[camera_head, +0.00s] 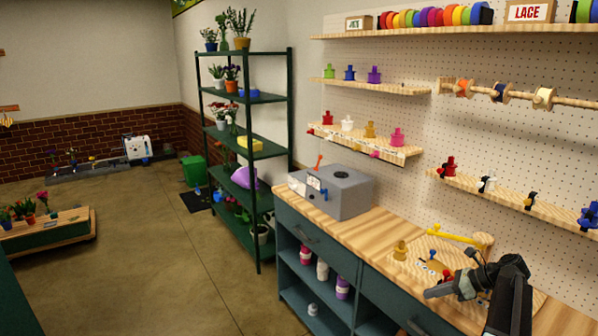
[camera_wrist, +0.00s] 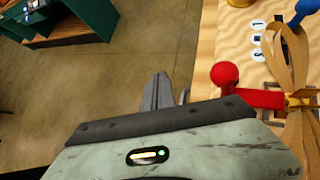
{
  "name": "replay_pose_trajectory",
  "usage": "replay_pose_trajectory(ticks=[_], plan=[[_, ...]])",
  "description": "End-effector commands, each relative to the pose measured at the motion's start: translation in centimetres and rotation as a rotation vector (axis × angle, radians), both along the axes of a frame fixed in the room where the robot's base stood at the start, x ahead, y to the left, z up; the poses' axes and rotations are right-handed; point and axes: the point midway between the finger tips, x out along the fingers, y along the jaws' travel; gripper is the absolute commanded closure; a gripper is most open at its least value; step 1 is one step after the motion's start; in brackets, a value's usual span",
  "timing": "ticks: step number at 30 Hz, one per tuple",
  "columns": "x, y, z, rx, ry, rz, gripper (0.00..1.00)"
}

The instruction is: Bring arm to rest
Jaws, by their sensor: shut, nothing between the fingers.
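My gripper (camera_head: 440,292) is at the lower right of the head view, held above the front edge of the wooden workbench (camera_head: 375,232). Its fingers are shut with nothing between them. In the wrist view the closed fingers of my gripper (camera_wrist: 158,92) point out over the brown floor (camera_wrist: 140,50), just left of the bench edge. My arm (camera_head: 510,295) bends down over the bench's right end and hides part of it.
A red-knobbed part (camera_wrist: 226,75) and a tan ribbon loop (camera_wrist: 288,75) lie close right of my fingers. A grey box (camera_head: 335,192) stands on the bench. A green shelf (camera_head: 245,150) holds plants.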

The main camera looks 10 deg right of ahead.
Motion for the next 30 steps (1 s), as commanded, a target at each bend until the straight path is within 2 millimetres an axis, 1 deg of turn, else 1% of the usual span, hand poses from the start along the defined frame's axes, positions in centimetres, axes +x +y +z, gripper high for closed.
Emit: replay_pose_trajectory(ticks=[1, 2, 3, 4, 5, 6, 8, 9, 11, 12, 13, 15, 18, 19, 22, 30], plan=[[0.4, 4.6, -1.1, -0.093, -0.029, 0.133, 1.0], [0.7, 6.9, -1.8, -0.157, -0.051, 0.222, 1.0], [0.9, 10.1, -2.8, -0.245, -0.086, 0.353, 1.0], [0.8, 12.7, -3.5, -0.315, -0.116, 0.465, 1.0], [0.7, 15.2, -4.2, -0.383, -0.149, 0.584, 1.0], [0.3, 18.4, -5.1, -0.47, -0.194, 0.744, 1.0], [-0.6, 22.7, -6.3, -0.59, -0.266, 0.995, 1.0], [-1.3, 25.3, -6.9, -0.662, -0.315, 1.166, 1.0], [-2.5, 28.8, -7.7, -0.755, -0.387, 1.417, 1.0], [-3.3, 30.7, -8.1, -0.804, -0.431, 1.575, 1.0], [-3.8, 31.9, -8.3, -0.836, -0.462, 1.685, 1.0], [-4.9, 34.1, -8.6, -0.892, -0.523, 1.908, 1.0], [-5.8, 35.8, -8.7, -0.932, -0.577, 2.121, 1.0], [-5.9, 36.2, -8.7, -0.939, -0.587, 2.161, 1.0], [-6.0, 36.4, -8.7, -0.948, -0.6, 2.223, 1.0], [-5.9, 36.3, -8.7, -0.948, -0.602, 2.224, 1.0]])
